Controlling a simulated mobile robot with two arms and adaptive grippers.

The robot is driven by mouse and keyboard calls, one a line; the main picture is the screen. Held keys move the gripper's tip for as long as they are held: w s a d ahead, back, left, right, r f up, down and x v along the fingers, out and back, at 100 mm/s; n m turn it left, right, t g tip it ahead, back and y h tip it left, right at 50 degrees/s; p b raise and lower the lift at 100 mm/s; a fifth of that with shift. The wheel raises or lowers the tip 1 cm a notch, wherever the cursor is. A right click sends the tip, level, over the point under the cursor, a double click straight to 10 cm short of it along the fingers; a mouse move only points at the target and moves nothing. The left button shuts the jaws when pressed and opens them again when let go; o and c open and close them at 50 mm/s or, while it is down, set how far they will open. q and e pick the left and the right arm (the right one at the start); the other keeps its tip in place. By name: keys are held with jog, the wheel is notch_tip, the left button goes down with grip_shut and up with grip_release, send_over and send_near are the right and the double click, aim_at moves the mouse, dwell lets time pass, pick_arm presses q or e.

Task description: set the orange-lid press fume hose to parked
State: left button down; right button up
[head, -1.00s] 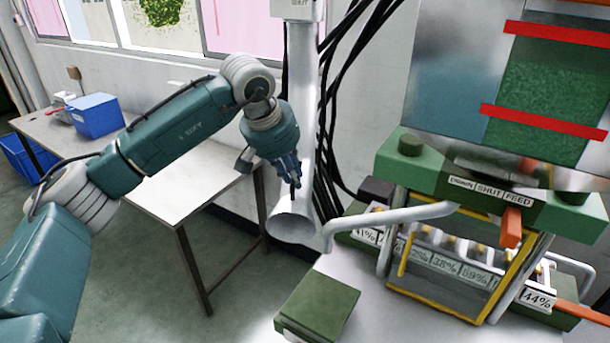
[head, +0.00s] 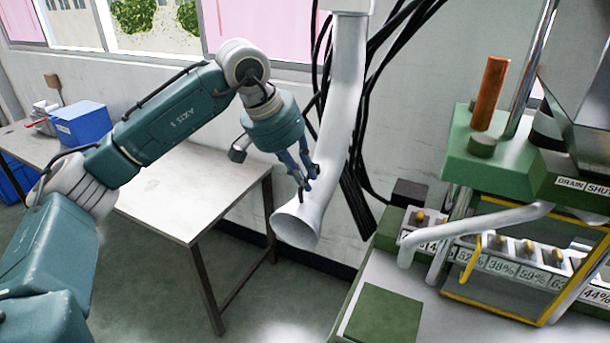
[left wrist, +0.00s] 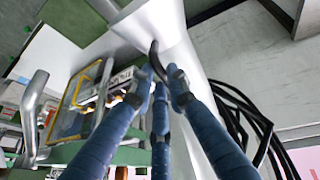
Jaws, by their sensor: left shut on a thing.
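The fume hose (head: 345,110) is a white-grey tube that hangs down from above and flares to an open bell mouth at its lower end. Its lower part is tilted to the left, clear of the press. My left gripper (head: 305,190) is at the hose just above the bell mouth. In the left wrist view the blue fingers (left wrist: 160,82) are shut on a dark curved handle (left wrist: 155,55) on the hose (left wrist: 150,28). The press (head: 540,170) is green, with an orange upright handle (head: 489,93) on it. Its lid is not clearly seen. My right gripper is not in view.
A pale table (head: 195,190) with a blue box (head: 82,124) stands behind my left arm. Black cables (head: 360,190) hang beside the hose. A green block (head: 385,315) and a row of percent-labelled bins (head: 500,265) stand near the press.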

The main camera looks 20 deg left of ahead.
pick_arm(q)
jog(key=shift+r, duration=0.1)
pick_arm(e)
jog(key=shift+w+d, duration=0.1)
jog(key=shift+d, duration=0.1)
pick_arm(q)
jog(key=c, duration=1.7)
grip_release()
jog(key=shift+o, duration=0.2)
jog(key=shift+s+r, duration=0.1)
jog(key=shift+r, duration=0.3)
jog(key=v, duration=1.1)
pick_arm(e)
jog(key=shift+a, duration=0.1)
pick_arm(q)
jog(key=shift+a, duration=0.1)
